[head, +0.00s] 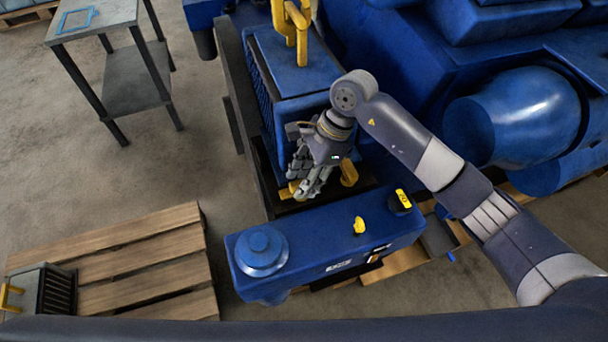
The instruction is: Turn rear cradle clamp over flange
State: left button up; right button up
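My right gripper (304,188) points down at the near end of the blue finned unit (296,68), which sits on a dark cradle (244,130). A yellow clamp (287,191) shows right at its fingertips, partly hidden by them. I cannot tell whether the fingers grip it or only touch it. A second yellow clamp (348,173) stands just right of the gripper. The frame does not show which one is the rear clamp. The flange is not clearly visible behind the hand. My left gripper is out of view.
A blue housing with a round cap (261,250) and yellow knobs lies just in front of the cradle. A yellow hook (291,25) hangs over the unit. A large blue engine (515,115) fills the right. A pallet (140,262) and table (95,18) stand left, with floor between.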

grip_shut()
jog(key=shift+f+m+t+b, duration=0.2)
jog(key=shift+m+t+b, duration=0.2)
jog(key=shift+m+b, duration=0.65)
jog(key=m+t+b, duration=0.1)
jog(key=m+b, duration=0.3)
jog(key=m+t+h+b, duration=0.1)
jog(key=m+b, duration=0.3)
jog(key=b, duration=0.1)
jog(key=m+t+b, duration=0.2)
jog(key=m+b, duration=0.2)
jog(key=b, duration=0.1)
jog(key=shift+s+a, duration=0.15)
jog(key=shift+s, duration=0.15)
jog(key=shift+r+m+t+h+b, duration=0.2)
jog(key=shift+m+h+b, duration=0.25)
jog(key=shift+m+b, duration=0.5)
jog(key=shift+r+m+t+h+b, duration=0.1)
jog(key=shift+m+t+h+b, duration=0.3)
jog(key=shift+m+b, duration=0.5)
grip_release()
jog(key=shift+s, duration=0.1)
